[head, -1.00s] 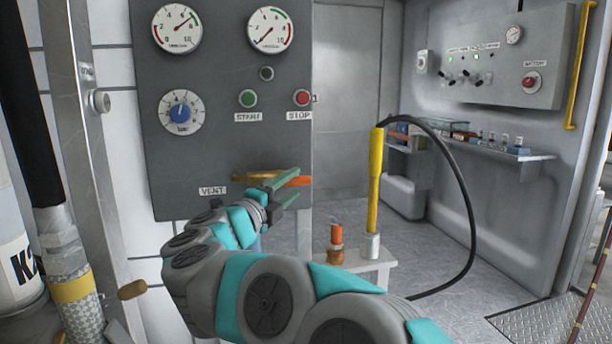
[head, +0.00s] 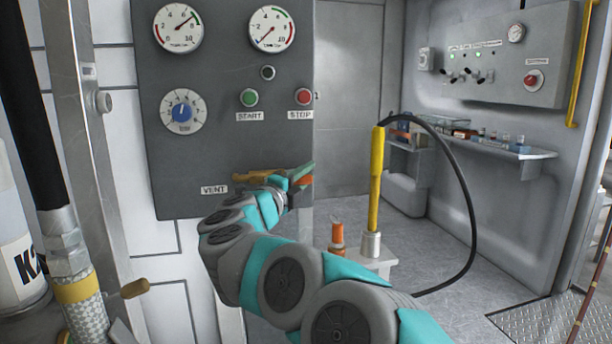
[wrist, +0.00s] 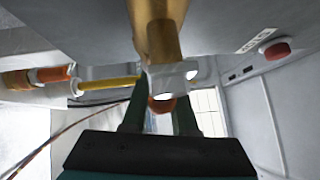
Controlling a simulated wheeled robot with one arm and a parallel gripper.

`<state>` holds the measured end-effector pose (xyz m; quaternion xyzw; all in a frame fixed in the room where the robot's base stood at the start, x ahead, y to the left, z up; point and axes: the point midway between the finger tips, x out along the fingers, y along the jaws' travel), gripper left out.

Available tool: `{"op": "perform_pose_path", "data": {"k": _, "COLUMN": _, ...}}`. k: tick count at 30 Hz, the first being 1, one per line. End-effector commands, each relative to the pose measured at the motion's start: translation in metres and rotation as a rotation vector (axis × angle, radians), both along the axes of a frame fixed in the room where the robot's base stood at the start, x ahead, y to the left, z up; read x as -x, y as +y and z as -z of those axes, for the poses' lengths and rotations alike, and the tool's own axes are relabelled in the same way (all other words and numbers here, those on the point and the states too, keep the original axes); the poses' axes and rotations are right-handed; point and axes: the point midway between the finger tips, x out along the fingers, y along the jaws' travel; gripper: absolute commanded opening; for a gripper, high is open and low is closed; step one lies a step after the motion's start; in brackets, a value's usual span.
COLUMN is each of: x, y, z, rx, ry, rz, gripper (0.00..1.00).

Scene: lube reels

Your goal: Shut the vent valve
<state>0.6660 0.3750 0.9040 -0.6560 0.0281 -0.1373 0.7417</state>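The vent valve is a brass pipe (head: 262,177) with an orange handle (head: 304,181), low on the grey panel beside the VENT label (head: 214,190). In the wrist view the brass pipe (wrist: 160,35) comes in from the top to a pale metal valve body (wrist: 172,76). A rounded orange handle part (wrist: 162,104) shows below that body. My gripper (head: 303,176) is at the handle; in the wrist view my gripper (wrist: 160,116) has its two green fingers apart, on either side of the orange part. I cannot tell whether they touch it.
The panel (head: 225,140) carries gauges, a blue dial (head: 182,112), a green START button (head: 249,97) and a red STOP button (head: 303,96). A stand (head: 375,263) at right holds a yellow rod (head: 376,180) with a black hose and an orange item (head: 337,238). Floor beyond is clear.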

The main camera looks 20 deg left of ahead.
Motion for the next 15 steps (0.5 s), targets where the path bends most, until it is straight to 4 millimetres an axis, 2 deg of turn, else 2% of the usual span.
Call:
{"op": "perform_pose_path", "data": {"k": 1, "x": 0.0, "y": 0.0002, "z": 0.0003, "rx": 0.0, "ry": 0.001, "rz": 0.0, "gripper": 0.19}}
{"op": "perform_pose_path", "data": {"k": 6, "x": 0.0001, "y": 0.0002, "z": 0.0003, "rx": 0.0, "ry": 0.001, "rz": 0.0, "gripper": 0.0}}
{"op": "perform_pose_path", "data": {"k": 15, "x": 0.0001, "y": 0.0002, "z": 0.0006, "rx": 0.0, "ry": 0.001, "rz": 0.0, "gripper": 0.0}}
